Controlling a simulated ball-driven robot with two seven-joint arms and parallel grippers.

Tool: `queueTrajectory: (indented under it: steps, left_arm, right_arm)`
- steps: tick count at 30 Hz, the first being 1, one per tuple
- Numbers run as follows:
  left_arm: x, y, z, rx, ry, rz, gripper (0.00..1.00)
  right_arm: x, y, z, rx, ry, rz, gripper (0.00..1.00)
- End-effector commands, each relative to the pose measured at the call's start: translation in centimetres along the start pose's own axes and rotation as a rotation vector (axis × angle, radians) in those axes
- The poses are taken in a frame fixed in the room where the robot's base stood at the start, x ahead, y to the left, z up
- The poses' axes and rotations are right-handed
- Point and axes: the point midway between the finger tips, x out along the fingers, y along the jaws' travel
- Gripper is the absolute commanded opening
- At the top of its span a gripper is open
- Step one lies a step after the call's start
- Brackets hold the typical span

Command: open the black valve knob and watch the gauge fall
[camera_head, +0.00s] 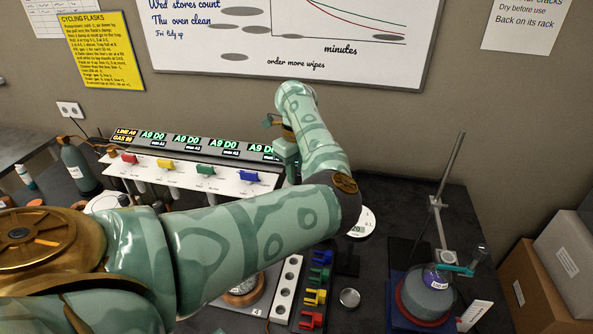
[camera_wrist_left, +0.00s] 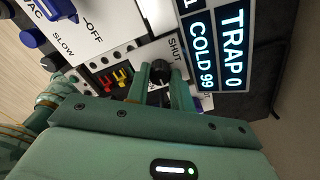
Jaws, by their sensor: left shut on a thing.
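The black valve knob (camera_wrist_left: 160,72) is a small round knob on a white panel (camera_wrist_left: 113,28), beside the printed word SHUT. My left gripper (camera_wrist_left: 162,90) is shut on the knob, with a finger on each side of it. In the head view the left arm reaches across the bench to the right end of the valve panel (camera_head: 187,171), and the arm hides the knob there. A dark display (camera_wrist_left: 218,45) beside the knob reads TRAP 0 and COLD 99. I cannot make out a dial gauge. My right gripper is not in view.
Red (camera_head: 129,158), yellow (camera_head: 166,164), green (camera_head: 205,170) and blue (camera_head: 248,177) handles line the panel left of my gripper. A flask (camera_head: 428,293) on a stand is at the right. A rack with coloured clips (camera_head: 316,297) lies in front, and cardboard boxes (camera_head: 545,290) stand far right.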

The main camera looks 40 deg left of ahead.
Motion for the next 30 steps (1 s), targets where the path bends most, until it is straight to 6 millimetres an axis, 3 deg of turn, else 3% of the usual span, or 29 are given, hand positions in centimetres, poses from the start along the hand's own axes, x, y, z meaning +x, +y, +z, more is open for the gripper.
queueTrajectory:
  steps: [5, 6, 8, 16, 20, 23, 30]
  left_arm:
    - [-0.1, -0.1, 0.1, 0.002, -0.003, -0.002, 0.00]
    - [-0.1, -0.1, 0.1, 0.001, -0.003, -0.002, 0.28]
    - [-0.1, -0.1, 0.1, 0.001, -0.003, -0.002, 0.45]
    - [-0.1, 0.0, 0.0, 0.000, -0.002, -0.001, 0.45]
    - [-1.0, -0.1, 0.0, 0.001, -0.001, -0.003, 0.45]
    - [-2.8, -0.1, 0.0, -0.001, -0.002, -0.004, 0.45]
    - [-9.4, -0.1, 0.0, -0.001, -0.001, -0.007, 0.45]
  right_arm:
    - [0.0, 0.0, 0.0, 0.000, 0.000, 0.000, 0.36]
    - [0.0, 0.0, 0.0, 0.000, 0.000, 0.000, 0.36]
    - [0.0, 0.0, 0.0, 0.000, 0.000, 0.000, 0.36]
    - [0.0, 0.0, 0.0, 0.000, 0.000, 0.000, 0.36]
    - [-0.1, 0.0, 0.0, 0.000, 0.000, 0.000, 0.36]
    - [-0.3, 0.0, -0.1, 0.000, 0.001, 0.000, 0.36]
    - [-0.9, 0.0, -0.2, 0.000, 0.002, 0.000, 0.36]
